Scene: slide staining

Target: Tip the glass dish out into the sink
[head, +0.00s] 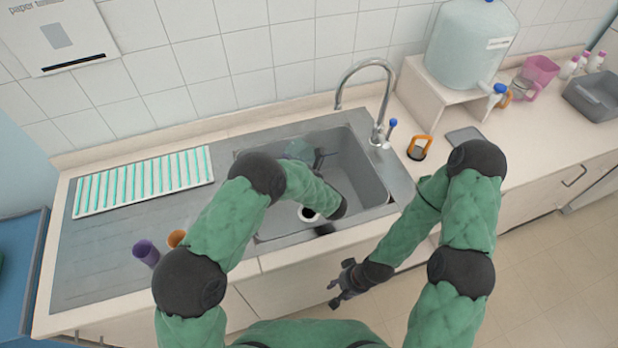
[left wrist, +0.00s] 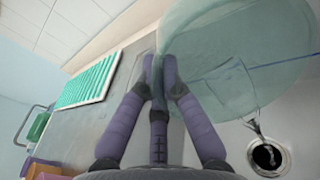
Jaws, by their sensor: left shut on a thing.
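The glass dish (head: 299,149) is a clear, pale teal round dish, held over the back left part of the sink (head: 362,170). In the left wrist view the dish (left wrist: 235,60) looks large and see-through, and the sink shows through it.
The drain hole (left wrist: 267,157) is in the sink floor. The tap (head: 378,120) stands behind the sink. A white rack with teal bars (head: 143,184), a purple cup (head: 147,252) and an orange cup (head: 176,238) are on the left. A water jug (head: 470,45) stands at the back right.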

